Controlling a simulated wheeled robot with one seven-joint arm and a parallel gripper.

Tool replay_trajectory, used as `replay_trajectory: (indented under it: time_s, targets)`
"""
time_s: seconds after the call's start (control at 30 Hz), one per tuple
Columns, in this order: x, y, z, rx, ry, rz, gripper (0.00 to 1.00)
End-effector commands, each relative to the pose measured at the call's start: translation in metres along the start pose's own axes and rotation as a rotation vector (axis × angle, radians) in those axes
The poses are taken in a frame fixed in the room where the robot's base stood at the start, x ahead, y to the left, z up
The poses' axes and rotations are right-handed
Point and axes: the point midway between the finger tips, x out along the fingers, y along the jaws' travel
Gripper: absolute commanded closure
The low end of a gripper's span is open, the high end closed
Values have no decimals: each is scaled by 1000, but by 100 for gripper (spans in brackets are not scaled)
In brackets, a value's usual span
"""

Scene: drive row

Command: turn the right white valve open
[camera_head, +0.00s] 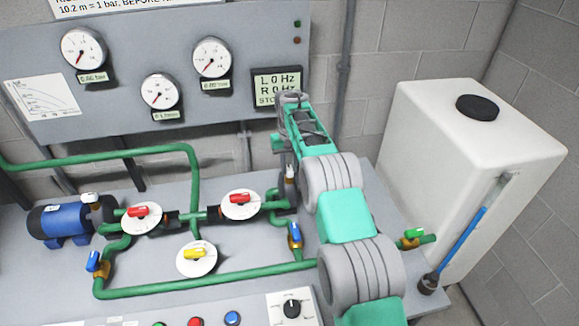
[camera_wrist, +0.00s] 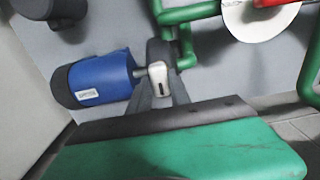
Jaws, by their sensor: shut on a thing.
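The right white valve's handle (camera_wrist: 157,80) is small and white with a dark slot, and sits between my gripper's grey fingers in the wrist view. My gripper (camera_wrist: 160,73) is shut on it. In the head view, a bit of the white valve (camera_head: 291,174) shows at the right end of the green pipework, beside my arm. My wrist and arm hide most of the valve and the pump there. I cannot tell the valve's exact angle. The right pump's blue motor (camera_wrist: 96,78) lies just left of the fingers in the wrist view.
Red valves (camera_head: 239,198) (camera_head: 144,210) and a yellow valve (camera_head: 195,254) sit on white dials nearby. A blue valve (camera_head: 295,236) is close to my arm. A white tank (camera_head: 475,150) stands at the right. The gauge panel (camera_head: 130,95) rises behind.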

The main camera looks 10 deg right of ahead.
Motion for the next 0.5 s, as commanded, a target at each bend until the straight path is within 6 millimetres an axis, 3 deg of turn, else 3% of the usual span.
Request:
replay_trajectory:
  time_s: [0.1, 0.13, 0.37, 0.5]
  targets:
    - [-1, 0, -1, -3, 3, 0, 100]
    - [-1, 0, -1, -3, 3, 0, 74]
    - [-1, 0, 0, -1, 1, 0, 55]
    - [0, 0, 0, 0, 1, 0, 55]
